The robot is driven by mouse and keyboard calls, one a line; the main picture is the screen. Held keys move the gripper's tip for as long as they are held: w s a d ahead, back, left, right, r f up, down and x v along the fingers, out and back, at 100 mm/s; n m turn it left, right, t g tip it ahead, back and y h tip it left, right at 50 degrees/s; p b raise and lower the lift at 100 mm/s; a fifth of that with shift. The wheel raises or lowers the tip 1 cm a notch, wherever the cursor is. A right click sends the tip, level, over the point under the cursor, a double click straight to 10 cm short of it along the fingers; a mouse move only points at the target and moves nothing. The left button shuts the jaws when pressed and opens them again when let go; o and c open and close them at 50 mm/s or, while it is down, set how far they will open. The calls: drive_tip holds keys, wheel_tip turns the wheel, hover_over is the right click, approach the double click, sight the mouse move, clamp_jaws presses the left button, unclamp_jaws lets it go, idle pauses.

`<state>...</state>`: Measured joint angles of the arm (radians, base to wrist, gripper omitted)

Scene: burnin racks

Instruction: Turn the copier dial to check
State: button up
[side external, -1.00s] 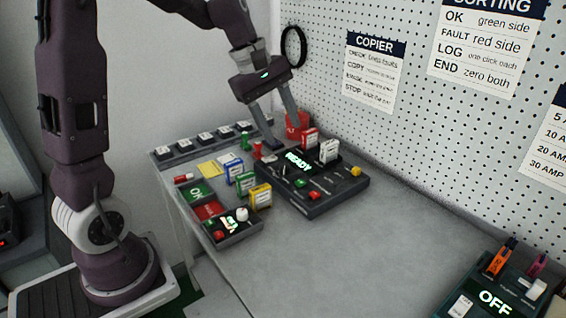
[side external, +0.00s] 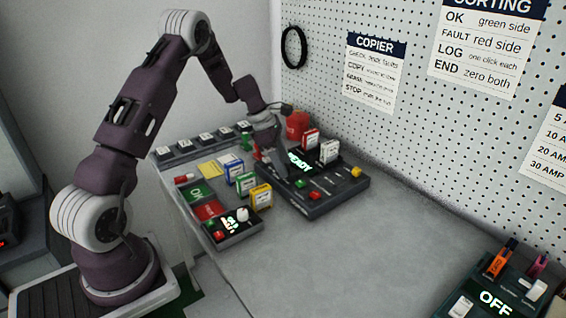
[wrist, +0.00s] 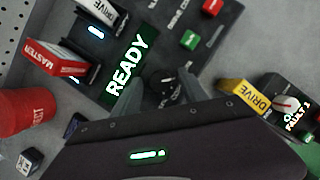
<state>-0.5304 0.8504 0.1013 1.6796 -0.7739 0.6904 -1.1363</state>
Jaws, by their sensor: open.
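The copier (side external: 318,207) is a dark flat box with a green-lit READY display (wrist: 127,66), red and green buttons, and upright cartridges at its back. A dark round dial (wrist: 163,80) with a pale mark shows on its face in the wrist view. My gripper (wrist: 158,92) is open over the copier, with one finger on each side of the dial. I cannot tell whether the fingers touch it. In the side external view my gripper (side external: 277,160) is low at the copier's left end and hides the dial.
A red cartridge labelled MASTER (wrist: 52,58) and a white DRIVE cartridge (wrist: 98,12) stand in the copier. A red bin (wrist: 25,115) is close by. A small box with a white knob (side external: 242,214) sits in front. The table's right side is clear up to the OFF panel (side external: 490,295).

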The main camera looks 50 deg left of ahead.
clamp_jaws()
drive_tip(key=shift+m, duration=0.3)
drive_tip(key=m, duration=0.1)
drive_tip(key=m+g, duration=0.1)
drive_tip(key=m, duration=0.1)
drive_tip(key=shift+w+a+m+h, duration=0.1)
drive_tip(key=shift+w+m+h, duration=0.05)
drive_tip(key=shift+m+h, duration=0.2)
drive_tip(key=m+g, duration=0.1)
drive_tip(key=m, duration=0.1)
drive_tip(key=m+g, duration=0.1)
drive_tip(key=m, duration=0.1)
drive_tip(key=shift+w+m+h, duration=0.1)
drive_tip(key=shift+m+h, duration=0.15)
drive_tip(key=m+g, duration=0.1)
drive_tip(key=m, duration=0.3)
drive_tip(key=shift+w+g, duration=0.1)
drive_tip(key=shift+g, duration=0.3)
drive_tip(key=shift+m+g+y, duration=0.3)
drive_tip(key=shift+m+g, duration=0.05)
drive_tip(key=shift+m, duration=0.9)
drive_tip(key=shift+m+g+y, duration=0.3)
drive_tip(key=shift+m+g, duration=0.05)
drive_tip(key=shift+m, duration=0.9)
